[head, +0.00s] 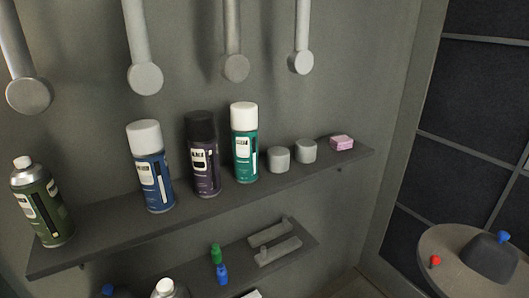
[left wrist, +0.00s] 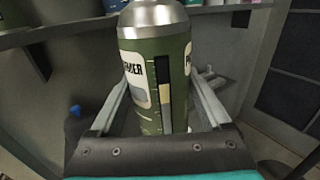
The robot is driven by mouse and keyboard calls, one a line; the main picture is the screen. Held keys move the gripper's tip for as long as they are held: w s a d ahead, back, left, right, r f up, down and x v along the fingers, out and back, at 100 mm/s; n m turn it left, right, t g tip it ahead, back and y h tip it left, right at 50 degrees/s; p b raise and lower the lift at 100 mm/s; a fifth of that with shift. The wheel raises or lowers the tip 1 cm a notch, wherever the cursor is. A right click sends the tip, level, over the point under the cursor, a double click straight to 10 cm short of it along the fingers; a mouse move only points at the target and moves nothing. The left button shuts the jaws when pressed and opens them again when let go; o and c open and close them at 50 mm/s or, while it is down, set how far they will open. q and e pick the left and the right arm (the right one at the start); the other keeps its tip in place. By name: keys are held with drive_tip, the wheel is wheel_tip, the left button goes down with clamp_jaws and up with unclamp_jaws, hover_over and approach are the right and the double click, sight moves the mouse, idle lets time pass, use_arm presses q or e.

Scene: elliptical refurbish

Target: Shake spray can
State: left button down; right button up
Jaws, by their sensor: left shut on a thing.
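In the left wrist view, my left gripper (left wrist: 165,120) is shut on a green spray can (left wrist: 160,80) with a silver shoulder and a white and black label. The can is upright between the two fingers. Its top is cut off by the frame and its base is hidden. In the head view, a green spray can (head: 41,205) with a silver top is at the left end of the shelf. A silver-white can top (head: 166,288) shows at the bottom edge; I cannot tell whether it is the held can. My right gripper is in neither view.
The upper shelf (head: 108,233) holds a blue can (head: 151,170), a dark purple can (head: 203,155), a teal can (head: 244,145), two grey pieces and a pink block (head: 341,143). Metal bars hang above. A lower shelf (head: 305,246) holds small bottles. A round table (head: 440,240) stands right.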

sight(163, 293)
use_arm(q)
wheel_tip(163, 293, up, 10)
drive_tip(key=shift+f, duration=0.35)
idle(0.4)
wheel_tip(163, 293, down, 9)
drive_tip(key=shift+f, duration=0.1)
drive_tip(key=shift+r, duration=4.7)
drive_tip(key=shift+f, duration=0.1)
